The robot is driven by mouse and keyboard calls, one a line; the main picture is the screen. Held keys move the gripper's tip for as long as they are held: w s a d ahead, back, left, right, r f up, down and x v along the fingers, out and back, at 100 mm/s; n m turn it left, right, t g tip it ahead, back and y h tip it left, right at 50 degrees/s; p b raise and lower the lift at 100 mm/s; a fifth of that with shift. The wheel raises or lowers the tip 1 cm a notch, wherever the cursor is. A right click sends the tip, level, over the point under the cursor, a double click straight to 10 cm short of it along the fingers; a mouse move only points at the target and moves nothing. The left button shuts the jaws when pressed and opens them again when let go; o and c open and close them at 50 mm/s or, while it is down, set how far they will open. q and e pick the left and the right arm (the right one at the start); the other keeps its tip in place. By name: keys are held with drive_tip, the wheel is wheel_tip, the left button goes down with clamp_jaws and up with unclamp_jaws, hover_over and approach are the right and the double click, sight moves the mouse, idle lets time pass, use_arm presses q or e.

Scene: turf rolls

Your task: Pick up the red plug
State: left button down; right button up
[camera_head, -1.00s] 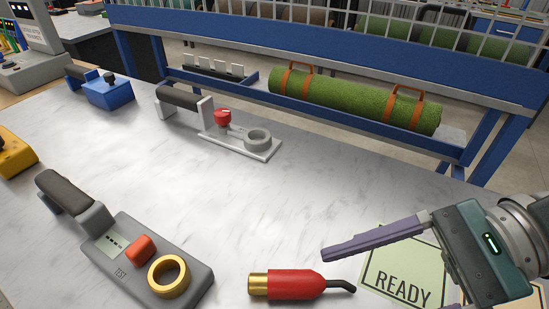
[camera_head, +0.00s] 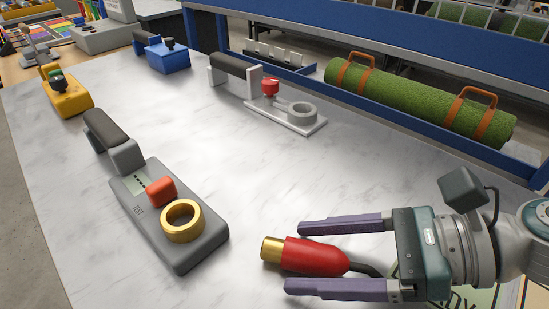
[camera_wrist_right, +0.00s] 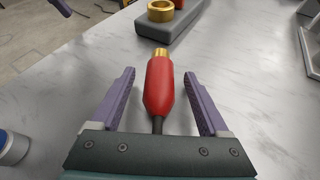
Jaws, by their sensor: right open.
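The red plug (camera_head: 315,256) lies on the marble-like table, its gold tip pointing left and its dark cable trailing right in the head view. My right gripper (camera_head: 292,258) is open, with one purple finger on each side of the plug. In the right wrist view the plug (camera_wrist_right: 160,88) lies between the two open fingers (camera_wrist_right: 160,75), with gaps on both sides. Its gold tip points away from the gripper and its cable runs back toward the palm.
A grey tester (camera_head: 172,222) with a gold ring and red button stands left of the plug. A grey device (camera_head: 290,119) with a red knob, a blue device (camera_head: 168,60) and a yellow device (camera_head: 66,100) stand farther back. A green turf roll (camera_head: 420,101) lies on a blue rack.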

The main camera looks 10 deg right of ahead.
drive_tip(key=shift+w+a+f, duration=0.1)
drive_tip(key=shift+a, duration=0.2)
clamp_jaws()
idle(0.5)
